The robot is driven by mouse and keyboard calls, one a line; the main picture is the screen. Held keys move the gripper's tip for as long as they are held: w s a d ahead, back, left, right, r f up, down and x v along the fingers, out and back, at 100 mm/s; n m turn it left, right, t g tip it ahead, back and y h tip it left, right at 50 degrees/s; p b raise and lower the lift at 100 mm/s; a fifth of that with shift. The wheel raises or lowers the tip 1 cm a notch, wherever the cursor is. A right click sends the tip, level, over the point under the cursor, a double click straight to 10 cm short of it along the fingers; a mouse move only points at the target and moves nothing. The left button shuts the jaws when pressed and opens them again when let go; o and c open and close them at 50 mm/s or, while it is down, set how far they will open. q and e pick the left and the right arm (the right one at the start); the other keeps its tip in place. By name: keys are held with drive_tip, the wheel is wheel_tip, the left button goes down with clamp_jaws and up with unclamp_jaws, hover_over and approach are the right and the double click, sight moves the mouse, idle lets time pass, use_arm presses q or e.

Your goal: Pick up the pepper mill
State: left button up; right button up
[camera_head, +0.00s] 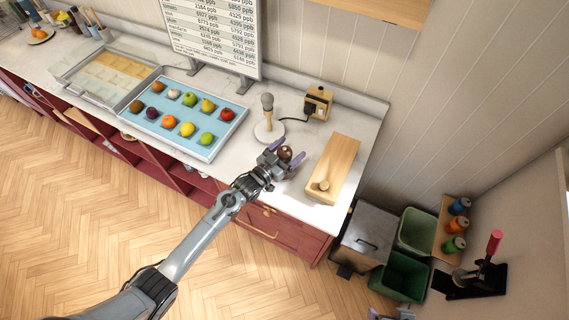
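A dark brown, rounded object (285,153), which looks like the top of the pepper mill, stands on the white counter near its front edge. My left gripper (287,152) reaches over the counter with its purple fingers spread, one on each side of the brown top. A gap shows beside it, and I see no firm grip. The mill's lower part is hidden by the gripper. Part of my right gripper (391,314) shows at the bottom edge, cut off by the frame, far from the mill.
A wooden block (338,160) lies right of the mill. A round white stand with an upright grey-topped tool (267,104) is behind it. A blue tray (213,141) of fruit is to the left. Green bins (402,277) stand beyond the counter's right end.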

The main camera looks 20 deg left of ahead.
use_arm(q)
drive_tip(key=c, duration=1.4)
clamp_jaws()
drive_tip(key=shift+r, duration=0.1)
